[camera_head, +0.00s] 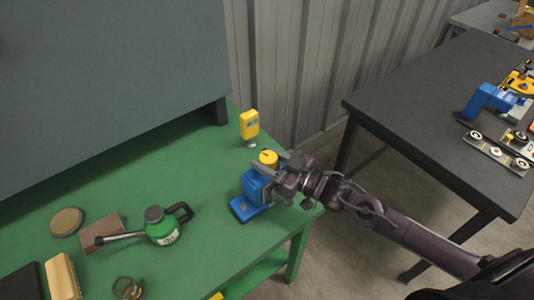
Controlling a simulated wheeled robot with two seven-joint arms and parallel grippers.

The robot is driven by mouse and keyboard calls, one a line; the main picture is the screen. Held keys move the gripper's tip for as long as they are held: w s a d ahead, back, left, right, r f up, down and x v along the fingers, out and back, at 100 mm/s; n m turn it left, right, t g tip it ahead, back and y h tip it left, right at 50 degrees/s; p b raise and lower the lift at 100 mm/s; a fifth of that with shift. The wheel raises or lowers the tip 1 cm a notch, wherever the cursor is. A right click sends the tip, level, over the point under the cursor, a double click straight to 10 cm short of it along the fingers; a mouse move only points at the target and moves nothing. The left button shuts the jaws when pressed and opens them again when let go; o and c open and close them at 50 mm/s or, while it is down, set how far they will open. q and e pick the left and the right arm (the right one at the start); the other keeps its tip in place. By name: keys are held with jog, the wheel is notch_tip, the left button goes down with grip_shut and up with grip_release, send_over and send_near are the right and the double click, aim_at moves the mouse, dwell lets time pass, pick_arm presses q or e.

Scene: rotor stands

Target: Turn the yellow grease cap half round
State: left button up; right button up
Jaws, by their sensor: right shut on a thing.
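The yellow grease cap (268,157) sits on top of a blue stand (250,203) near the right end of the green table. A dark mark shows on the cap's top. My right gripper (277,165) reaches in from the right, with its fingers at the cap, and is shut on it. The fingers and wrist hide part of the cap and the right side of the stand. My left gripper is not in view.
A yellow device (249,124) stands behind the cap. A green oil can (163,226) with a long spout, a brown block (101,232), a round tin (67,222) and a brush (62,277) lie left on the green table (200,275). A dark table (420,105) stands right, across a gap.

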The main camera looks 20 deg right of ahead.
jog(key=m+t+h+p, duration=0.1)
jog(key=m+t+h, duration=0.1)
jog(key=h, duration=0.1)
jog(key=shift+r+m, duration=0.1)
jog(key=shift+m, duration=0.2)
jog(key=shift+m+t+h+p, duration=0.35)
jog(key=shift+m+t+h, duration=0.5)
jog(key=shift+h, duration=0.85)
jog(key=shift+d+m, duration=0.1)
jog(key=shift+m, duration=0.15)
jog(key=o, duration=1)
